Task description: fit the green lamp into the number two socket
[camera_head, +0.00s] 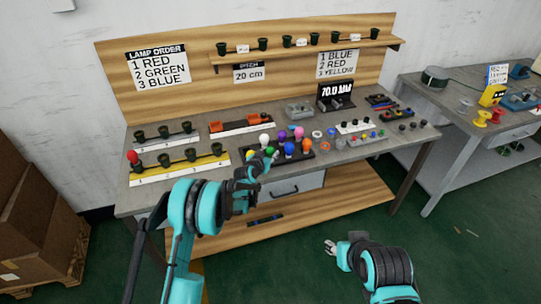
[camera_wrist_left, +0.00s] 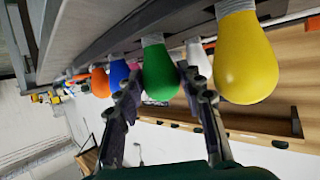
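The green lamp (camera_wrist_left: 160,72) stands between the two fingers of my left gripper (camera_wrist_left: 158,75) in the left wrist view. The fingers are spread on either side of it, with a slim gap at least on the left. In the head view my left gripper (camera_head: 262,160) is at the lamp tray, partly covering the green lamp (camera_head: 269,151). The number two socket (camera_head: 164,160) is dark and empty on the yellow strip (camera_head: 180,172). A red lamp (camera_head: 132,156) sits in socket one. My right gripper (camera_head: 331,247) is low, away from the table; its finger state is unclear.
A yellow lamp (camera_wrist_left: 246,60) and a white lamp (camera_wrist_left: 198,58) stand close to the green one, with blue (camera_wrist_left: 118,73) and orange (camera_wrist_left: 100,82) lamps on the other side. Another socket strip (camera_head: 165,140) lies behind the yellow strip. A shelf (camera_head: 305,50) with sockets is at the back.

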